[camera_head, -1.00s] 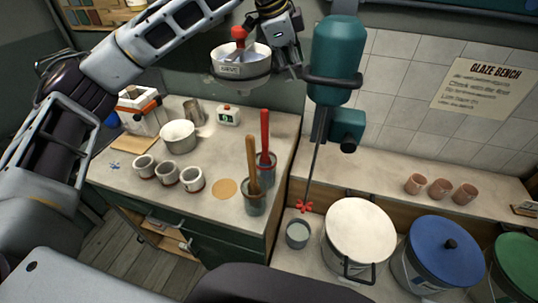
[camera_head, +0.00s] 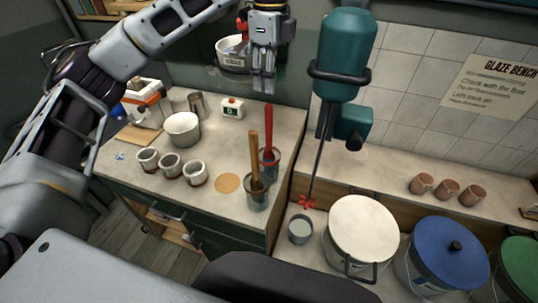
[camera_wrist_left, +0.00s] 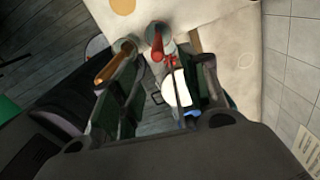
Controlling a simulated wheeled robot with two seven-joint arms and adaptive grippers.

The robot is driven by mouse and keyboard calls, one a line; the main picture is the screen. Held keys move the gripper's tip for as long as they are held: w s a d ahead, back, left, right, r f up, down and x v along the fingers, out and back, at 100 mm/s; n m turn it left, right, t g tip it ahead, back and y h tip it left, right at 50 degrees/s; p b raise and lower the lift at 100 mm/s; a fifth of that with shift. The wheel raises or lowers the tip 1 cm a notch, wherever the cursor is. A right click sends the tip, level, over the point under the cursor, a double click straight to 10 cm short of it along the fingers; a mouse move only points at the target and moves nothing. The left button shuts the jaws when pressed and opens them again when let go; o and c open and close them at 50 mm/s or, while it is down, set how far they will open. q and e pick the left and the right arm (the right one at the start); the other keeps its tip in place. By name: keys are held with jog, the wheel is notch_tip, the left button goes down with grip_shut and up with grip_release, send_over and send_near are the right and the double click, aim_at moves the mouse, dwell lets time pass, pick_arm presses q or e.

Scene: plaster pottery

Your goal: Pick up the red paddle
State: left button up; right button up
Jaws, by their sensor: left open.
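The red paddle (camera_head: 269,130) stands upright, leaning slightly, in a grey cup (camera_head: 270,169) near the bench's right edge. My left gripper (camera_head: 263,73) is open and empty, pointing down, above the paddle's top and apart from it. In the left wrist view the red paddle (camera_wrist_left: 157,45) shows between the open fingers (camera_wrist_left: 165,75), its lower end in its cup. A wooden-handled tool (camera_head: 253,155) stands in a second cup (camera_head: 257,199) just in front; it also shows beside the left finger in the wrist view (camera_wrist_left: 113,64). My right gripper is not in view.
A teal mixer (camera_head: 343,55) with a long shaft hangs right of the paddle. A small timer (camera_head: 232,109), white pot (camera_head: 183,129) and several small cups (camera_head: 171,165) stand on the bench. Lidded buckets (camera_head: 362,232) stand below right. A sieve (camera_head: 232,55) is behind my gripper.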

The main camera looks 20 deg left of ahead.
aim_at(270, 104)
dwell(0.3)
pick_arm(q)
jog(key=shift+f, duration=0.15)
jog(key=shift+f, duration=4.2)
jog(key=shift+s+a+f, duration=0.1)
jog(key=shift+f, duration=2.5)
grip_shut()
